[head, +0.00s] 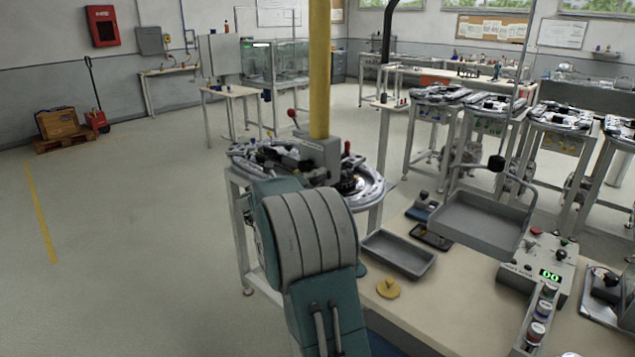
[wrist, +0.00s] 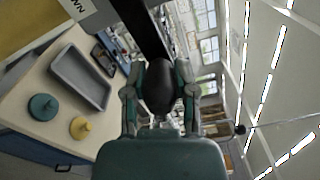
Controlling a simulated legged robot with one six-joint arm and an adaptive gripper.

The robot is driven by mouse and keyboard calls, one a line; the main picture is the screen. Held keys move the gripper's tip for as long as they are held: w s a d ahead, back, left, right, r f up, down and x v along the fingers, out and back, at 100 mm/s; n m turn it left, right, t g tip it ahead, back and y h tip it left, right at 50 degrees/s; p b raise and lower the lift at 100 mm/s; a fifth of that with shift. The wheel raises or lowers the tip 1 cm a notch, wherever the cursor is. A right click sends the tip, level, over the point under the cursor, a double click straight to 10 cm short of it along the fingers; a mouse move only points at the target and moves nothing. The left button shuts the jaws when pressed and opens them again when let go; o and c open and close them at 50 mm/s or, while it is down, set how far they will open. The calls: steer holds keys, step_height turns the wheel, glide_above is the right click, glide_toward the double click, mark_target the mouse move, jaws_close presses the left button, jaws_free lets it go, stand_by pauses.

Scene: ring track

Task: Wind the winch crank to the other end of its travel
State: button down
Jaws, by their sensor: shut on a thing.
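The winch (head: 321,158) is a grey box on a tall yellow post (head: 319,70) in the head view. In the wrist view, a dark crank arm (wrist: 139,25) runs from the top edge to a rounded black crank knob (wrist: 158,90). My gripper (wrist: 158,78) is shut on this knob, with a teal finger on each side. Part of a label (wrist: 78,8) shows beside the crank. My own arm hides the gripper and knob in the head view, so I cannot tell the crank's angle there.
A round grey ring track (head: 374,188) stands behind my arm. The bench (head: 455,280) at right holds a grey tray (head: 398,254), a yellow knobbed disc (head: 388,288), a raised tray (head: 480,222) and a control box (head: 545,262). The floor at left (head: 130,220) is clear.

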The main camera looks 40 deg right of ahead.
steer(key=shift+r, duration=0.2)
steer(key=c, duration=0.6)
jaws_free()
steer(key=shift+w, duration=0.1)
steer(key=shift+o, duration=0.9)
steer(key=shift+f, duration=0.15)
steer(key=a, duration=1.2)
steer(key=shift+s, duration=0.45)
